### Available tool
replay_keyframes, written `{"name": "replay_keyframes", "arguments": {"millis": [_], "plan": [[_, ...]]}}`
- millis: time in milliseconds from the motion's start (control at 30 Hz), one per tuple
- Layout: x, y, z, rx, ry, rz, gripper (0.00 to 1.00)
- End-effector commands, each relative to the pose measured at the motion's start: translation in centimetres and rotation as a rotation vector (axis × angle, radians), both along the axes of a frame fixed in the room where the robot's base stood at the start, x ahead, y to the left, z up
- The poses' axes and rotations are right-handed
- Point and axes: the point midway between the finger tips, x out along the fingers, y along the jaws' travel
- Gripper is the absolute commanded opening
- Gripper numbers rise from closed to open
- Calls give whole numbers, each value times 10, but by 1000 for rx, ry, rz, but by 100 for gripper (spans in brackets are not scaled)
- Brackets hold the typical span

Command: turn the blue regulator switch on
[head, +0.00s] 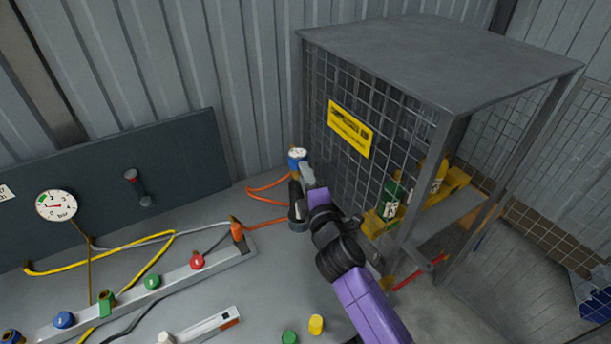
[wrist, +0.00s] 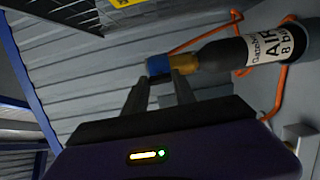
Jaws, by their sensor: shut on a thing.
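The blue regulator switch (head: 297,160) is a blue knob with a pale dial-like top. It sits on top of a dark upright bottle (head: 295,195) beside the mesh cage. In the wrist view the blue knob (wrist: 158,66) joins a brass neck (wrist: 184,64) on the black bottle (wrist: 225,55), whose white label reads "AIR" and "8 b...". My gripper (head: 304,172) reaches the bottle's top from the right, and its fingertips (wrist: 160,80) are closed at the blue knob. The fingers hide part of the knob and neck. I cannot tell its on or off setting.
A mesh cage (head: 445,60) with green and yellow bottles stands close right of my arm. An orange hose (head: 265,187) runs left from the bottle.

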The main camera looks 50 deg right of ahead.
Motion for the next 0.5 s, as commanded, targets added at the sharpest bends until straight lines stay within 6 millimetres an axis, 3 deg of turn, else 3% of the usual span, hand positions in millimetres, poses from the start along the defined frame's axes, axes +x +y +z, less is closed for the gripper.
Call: {"name": "replay_keyframes", "arguments": {"millis": [333,367,433,500], "plan": [[0,0,-1,-1,3,-1,0],[0,0,-1,-1,3,-1,38],[0,0,-1,-1,3,-1,52],[0,0,-1,-1,2,-1,55]]}}
